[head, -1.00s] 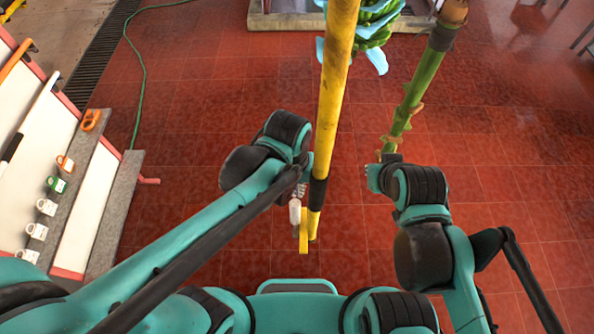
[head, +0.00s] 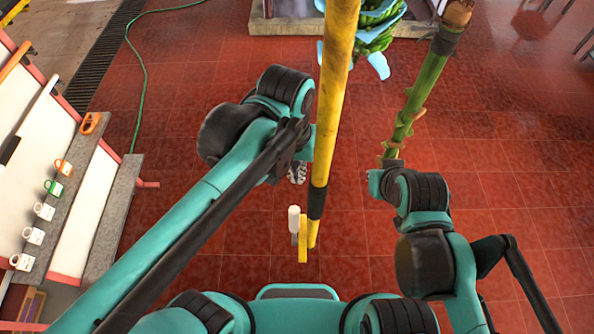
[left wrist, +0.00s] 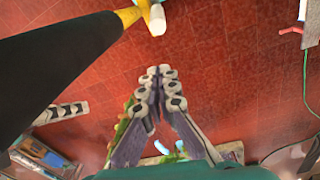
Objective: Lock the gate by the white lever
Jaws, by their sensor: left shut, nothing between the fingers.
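The white lever (head: 294,219) is a short, pale, rounded handle, upright in the head view beside the foot of a yellow bar (head: 303,240). It also shows at the top of the left wrist view (left wrist: 157,20), next to a yellow part. My left gripper (head: 297,175) is shut and empty, beyond the lever in the head view and apart from it. In the left wrist view its fingertips (left wrist: 161,76) meet. My right gripper's fingers are hidden behind its wrist, near the green stem. I cannot tell which parts form the gate.
A thick yellow pole (head: 335,90) with a black band stands close to the right of my left gripper. A green stem (head: 422,95) hangs at the right, and a banana bunch (head: 376,38) at the back. Several mugs (head: 44,211) line a ledge at the left. Red tiled floor is open between.

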